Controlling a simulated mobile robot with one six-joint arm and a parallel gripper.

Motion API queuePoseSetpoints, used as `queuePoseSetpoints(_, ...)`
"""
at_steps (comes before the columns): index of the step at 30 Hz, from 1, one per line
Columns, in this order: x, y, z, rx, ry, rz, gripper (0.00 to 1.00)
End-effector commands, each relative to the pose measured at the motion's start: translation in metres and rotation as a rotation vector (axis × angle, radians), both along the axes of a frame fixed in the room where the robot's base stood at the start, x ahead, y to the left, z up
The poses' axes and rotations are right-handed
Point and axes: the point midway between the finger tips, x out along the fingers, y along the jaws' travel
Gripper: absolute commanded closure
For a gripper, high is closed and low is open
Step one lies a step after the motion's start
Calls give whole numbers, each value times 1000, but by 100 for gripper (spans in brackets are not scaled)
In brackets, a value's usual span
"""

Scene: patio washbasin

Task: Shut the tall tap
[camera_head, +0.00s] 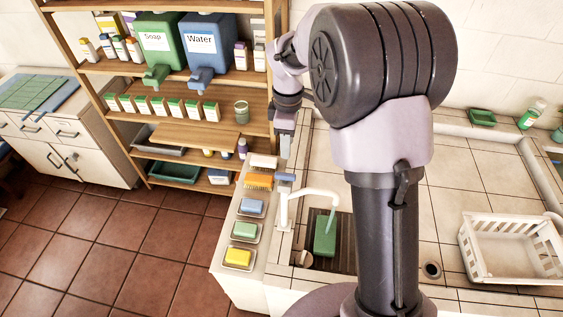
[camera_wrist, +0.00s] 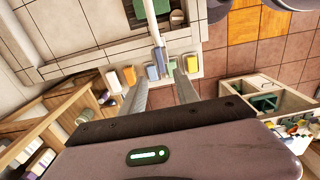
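The tall tap (camera_head: 283,212) is white, with a spout arching right over the sink and a blue lever (camera_head: 287,178) on top. A pale teal stream (camera_head: 331,222) hangs below the spout's end, like running water. In the wrist view the white spout (camera_wrist: 156,28) points up the picture, above the fingers. My gripper (camera_head: 286,142) points down above and behind the blue lever, apart from it as far as I can tell. In the wrist view my gripper (camera_wrist: 163,76) has its two fingers spread with nothing held between them.
The sink (camera_head: 340,262) holds a green block (camera_head: 325,236). Sponges and brushes, such as a yellow sponge (camera_head: 238,256), line the ledge left of the tap. A wooden shelf (camera_head: 160,70) with dispensers stands behind left. A white basket (camera_head: 478,262) stands on the right counter.

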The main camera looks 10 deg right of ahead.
Motion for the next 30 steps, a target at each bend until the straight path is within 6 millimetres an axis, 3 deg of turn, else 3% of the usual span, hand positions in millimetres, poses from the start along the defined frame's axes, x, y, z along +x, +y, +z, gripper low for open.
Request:
queuePoseSetpoints(1, -1, 0, -17, 1, 5, -1, 63)
queuePoseSetpoints(6, -1, 1, -64, 1, 5, -2, 63)
queuePoseSetpoints(13, -1, 0, -112, 1, 3, -2, 63)
queuePoseSetpoints(18, -1, 1, -126, 1, 0, -3, 63)
queuePoseSetpoints(26, 0, 1, -127, 1, 0, -4, 63)
queuePoseSetpoints(30, 0, 1, -127, 1, 0, -4, 88)
